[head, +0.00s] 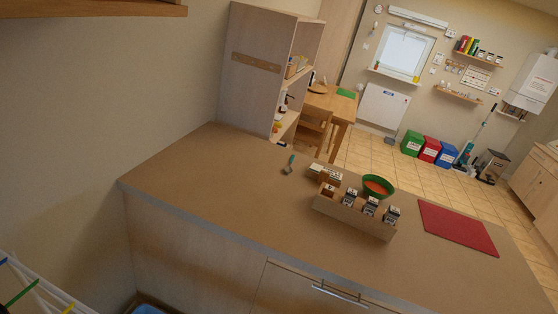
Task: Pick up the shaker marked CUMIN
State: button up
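Several small shakers with dark labels stand in a row in a wooden rack (345,222) on the brown countertop (230,185). I see a shaker at the left (328,190), one left of centre (350,197), one right of it (371,205) and one at the right end (391,214). The labels are too small to read, so I cannot tell which is CUMIN. My gripper is not in view.
A green bowl with orange contents (377,187) stands behind the rack. Small boxes (325,173) and a teal-handled tool (289,165) lie to its left. A red mat (457,228) lies at right. The counter's left part is clear.

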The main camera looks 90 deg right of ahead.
aim_at(371, 206)
jog(key=i, duration=0.65)
jog(key=z, duration=3.4)
jog(key=i, duration=0.5)
jog(key=u, duration=0.15)
